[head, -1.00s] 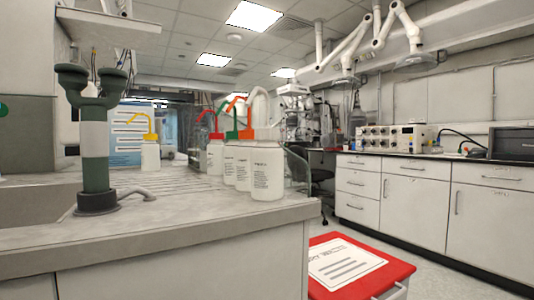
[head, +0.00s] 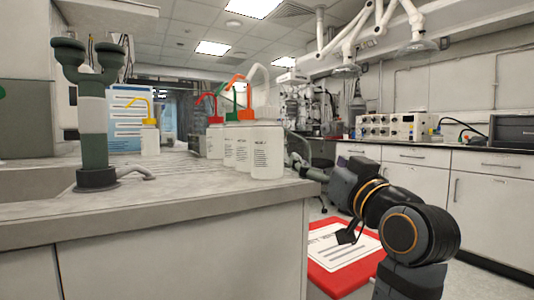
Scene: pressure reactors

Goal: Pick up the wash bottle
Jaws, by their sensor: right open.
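Several white wash bottles stand in a row near the right end of the bench. The nearest wash bottle (head: 267,152) has a white cap and a pale bent spout. Behind it are one with an orange cap (head: 244,148), one with a green spout (head: 229,145) and one with a red cap (head: 215,138). A yellow-capped wash bottle (head: 150,140) stands apart, farther left. My right gripper (head: 294,153) is open, just right of the nearest bottle at about its height, with nothing seen in it. Its fingers are small and partly hard to make out. My left gripper is not in view.
The grey bench (head: 180,191) has a bare top in front of the bottles. A green tap fixture (head: 93,130) stands at its left. A counter with drawers (head: 420,157) runs along the right.

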